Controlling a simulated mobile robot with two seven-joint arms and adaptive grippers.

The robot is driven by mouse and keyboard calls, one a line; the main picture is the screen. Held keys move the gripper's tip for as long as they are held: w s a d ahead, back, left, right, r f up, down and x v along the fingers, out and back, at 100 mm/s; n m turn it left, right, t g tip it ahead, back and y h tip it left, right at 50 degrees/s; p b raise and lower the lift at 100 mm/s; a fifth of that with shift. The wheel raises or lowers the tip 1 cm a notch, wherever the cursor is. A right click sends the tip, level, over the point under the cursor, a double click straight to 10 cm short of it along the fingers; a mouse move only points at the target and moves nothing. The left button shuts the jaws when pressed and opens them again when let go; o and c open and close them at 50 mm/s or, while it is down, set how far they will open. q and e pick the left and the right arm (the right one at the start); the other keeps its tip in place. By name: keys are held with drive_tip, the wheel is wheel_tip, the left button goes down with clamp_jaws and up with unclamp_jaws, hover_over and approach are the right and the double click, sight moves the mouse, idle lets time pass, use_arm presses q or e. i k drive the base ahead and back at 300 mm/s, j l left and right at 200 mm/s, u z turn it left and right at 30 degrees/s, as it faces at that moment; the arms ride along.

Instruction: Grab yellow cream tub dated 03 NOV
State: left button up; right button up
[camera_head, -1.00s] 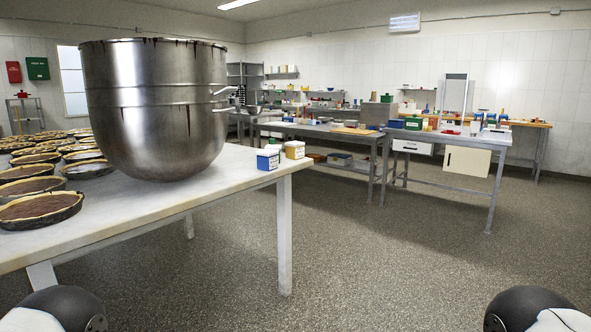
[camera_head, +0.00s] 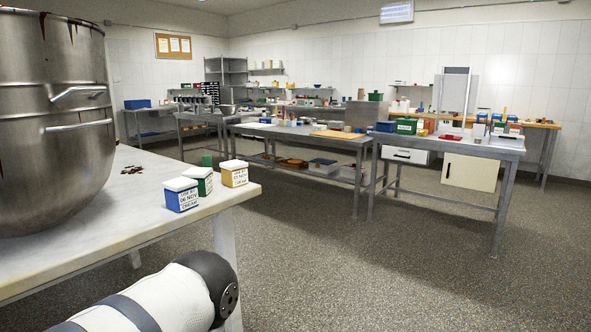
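A small yellow tub (camera_head: 234,178) with a white lid stands near the right corner of the marble table (camera_head: 130,212). Its white label has dark print that is too small to read surely. A green tub (camera_head: 207,187) and a blue tub (camera_head: 181,201), also white-lidded and labelled, stand in a row to its left, close together. All are upright. Part of my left arm shows at the bottom left, in front of the table, but its gripper is out of view. My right gripper is out of view too.
A large steel mixing bowl (camera_head: 50,120) stands on the table's left part. Dark crumbs (camera_head: 132,170) lie behind the tubs. The floor (camera_head: 350,270) to the right is clear. Steel work tables (camera_head: 300,133) with several items stand farther back.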

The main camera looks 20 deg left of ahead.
sight(234, 174)
drive_tip(key=i+l+u, duration=0.1)
drive_tip(key=i+u, duration=0.15)
drive_tip(key=i, duration=0.25)
drive_tip(key=i+l+u, duration=0.25)
drive_tip(key=i, duration=0.25)
drive_tip(key=i+l+u, duration=0.25)
drive_tip(key=i, duration=0.25)
drive_tip(key=i+l+u, duration=0.25)
drive_tip(key=i, duration=0.25)
